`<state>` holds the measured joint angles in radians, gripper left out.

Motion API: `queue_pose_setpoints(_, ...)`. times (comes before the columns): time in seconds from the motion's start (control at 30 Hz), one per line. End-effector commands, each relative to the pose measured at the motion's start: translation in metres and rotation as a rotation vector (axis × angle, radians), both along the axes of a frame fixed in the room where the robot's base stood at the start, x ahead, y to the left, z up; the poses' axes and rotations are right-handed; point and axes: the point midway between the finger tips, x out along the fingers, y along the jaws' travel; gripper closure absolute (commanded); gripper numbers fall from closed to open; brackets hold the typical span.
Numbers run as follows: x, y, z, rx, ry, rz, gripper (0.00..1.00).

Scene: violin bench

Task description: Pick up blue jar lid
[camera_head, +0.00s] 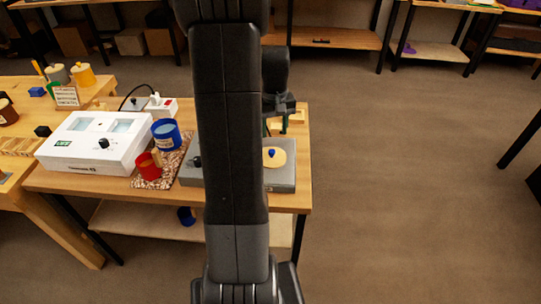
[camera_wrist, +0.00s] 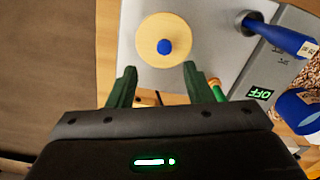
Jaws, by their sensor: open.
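A round tan lid with a blue knob (camera_wrist: 152,27), which I take to be the blue jar lid, lies flat on a grey device (camera_wrist: 220,60). In the head view the lid (camera_head: 277,160) is near the right end of the grey device (camera_head: 284,180). My gripper (camera_wrist: 160,86) is open, its two green fingers apart with nothing between them. The lid lies just beyond the fingertips in the wrist view. In the head view my gripper (camera_head: 277,126) is behind the lid, partly hidden by my arm. A blue jar (camera_head: 166,135) stands left of the grey device; it also shows in the wrist view (camera_wrist: 296,110).
A red jar (camera_head: 148,168) stands on the speckled mat (camera_head: 174,165) with the blue jar. A white box (camera_head: 75,150) is farther left. A blue tapered object (camera_wrist: 280,35) lies over the grey device's edge. Open floor (camera_head: 420,180) is right of the bench.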

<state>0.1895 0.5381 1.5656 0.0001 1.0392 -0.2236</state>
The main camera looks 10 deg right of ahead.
Motion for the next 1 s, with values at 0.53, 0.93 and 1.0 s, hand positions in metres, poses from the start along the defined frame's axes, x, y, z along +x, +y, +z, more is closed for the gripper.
queue_pose_setpoints(0.53,0.001,0.008,-0.063,0.001,0.003,0.001,0.54)
queue_pose_setpoints(0.93,0.001,0.007,-0.084,0.0,-0.001,0.0,0.54)
queue_pose_setpoints(1.0,0.001,0.007,-0.084,0.0,-0.001,0.0,0.6)
